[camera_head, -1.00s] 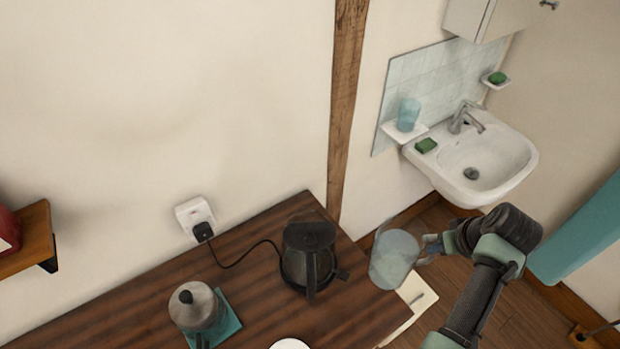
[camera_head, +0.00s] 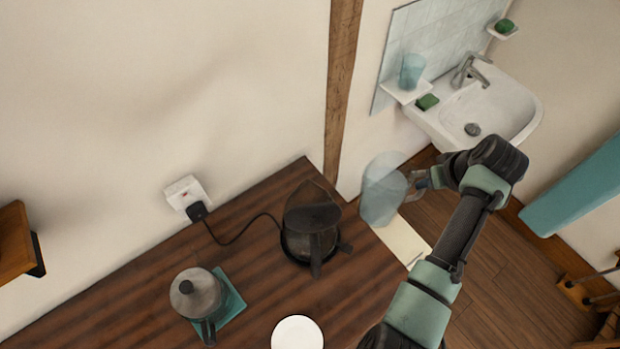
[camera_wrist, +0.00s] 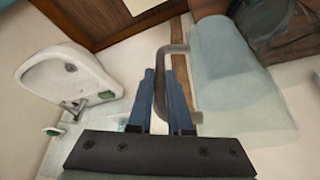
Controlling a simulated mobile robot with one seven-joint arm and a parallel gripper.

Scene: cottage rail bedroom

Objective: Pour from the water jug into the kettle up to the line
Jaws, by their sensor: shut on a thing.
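The water jug (camera_head: 381,190) is a clear, bluish vessel held at the table's right edge, to the right of the kettle. My gripper (camera_head: 418,181) is shut on the jug's handle, which shows between the blue fingers (camera_wrist: 168,95) in the wrist view. The jug (camera_wrist: 232,85) is beside the fingers there; its water level is hard to tell. The dark kettle (camera_head: 311,222) stands on its base on the wooden table, apart from the jug. In the wrist view a dark shape at the top right, partly behind the jug, looks like the kettle (camera_wrist: 280,25). The fill line cannot be made out.
A grey pot (camera_head: 197,294) stands on a teal mat (camera_head: 232,300) left of the kettle. A white round thing (camera_head: 297,332) is at the table's front. A cord runs to the wall socket (camera_head: 186,194). A sink (camera_head: 490,110) is at the back right.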

